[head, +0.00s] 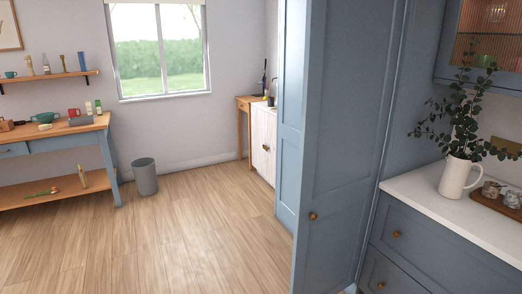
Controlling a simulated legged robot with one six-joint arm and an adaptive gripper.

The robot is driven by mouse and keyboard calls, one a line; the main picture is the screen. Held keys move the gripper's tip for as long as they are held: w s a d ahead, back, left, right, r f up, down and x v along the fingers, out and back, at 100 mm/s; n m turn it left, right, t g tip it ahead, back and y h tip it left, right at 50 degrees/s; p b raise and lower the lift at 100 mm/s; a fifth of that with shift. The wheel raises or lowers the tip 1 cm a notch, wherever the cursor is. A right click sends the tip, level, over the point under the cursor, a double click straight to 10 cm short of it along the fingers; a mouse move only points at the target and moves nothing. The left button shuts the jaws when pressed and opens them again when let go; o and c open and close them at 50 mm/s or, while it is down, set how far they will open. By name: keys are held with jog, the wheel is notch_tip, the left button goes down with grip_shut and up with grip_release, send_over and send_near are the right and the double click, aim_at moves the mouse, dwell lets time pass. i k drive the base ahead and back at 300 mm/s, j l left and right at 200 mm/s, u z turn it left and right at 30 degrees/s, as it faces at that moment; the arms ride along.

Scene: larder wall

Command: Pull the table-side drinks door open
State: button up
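A low white cabinet (259,150) stands against the right side of the far end of the room, partly hidden by a tall blue door. Small dark knobs (266,147) show on its front, and its visible front looks shut. Bottles (264,84) stand at its top end, beside a small wooden table (244,101) at the window wall. I take this white cabinet to be the drinks cabinet, but no label shows. My gripper is not in view.
A tall blue door (345,150) with a brass knob (312,216) juts out close on the right. A grey bin (145,177) and a blue-legged workbench (60,136) stand at left. A white counter (428,201) is at right. The wooden floor (185,240) between is clear.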

aim_at(259, 117)
jog(key=i+j+u, duration=0.3)
jog(key=i, duration=0.3)
jog(key=i+u, duration=0.25)
jog(key=i, duration=0.3)
jog(key=i+u, duration=0.1)
jog(key=i, duration=2.8)
jog(key=i+z, duration=0.25)
jog(key=i, duration=0.2)
jog(key=i+j+z, duration=0.15)
jog(key=i+z, duration=0.15)
jog(key=i, duration=0.15)
jog(key=i+j+z, duration=0.25)
jog(key=i, duration=0.2)
jog(key=i+j+z, duration=0.2)
jog(key=z, duration=0.2)
jog(key=i+j+z, duration=0.55)
jog(key=z, duration=0.2)
jog(key=i+j+z, duration=0.15)
jog(key=j+z, duration=0.25)
jog(key=i+j+z, duration=0.1)
jog(key=j, duration=0.15)
jog(key=i+j+z, duration=0.1)
jog(key=j, duration=0.2)
jog(key=i+j+z, duration=0.1)
jog(key=j, duration=0.2)
jog(key=i+j, duration=0.1)
jog(key=i, duration=0.1)
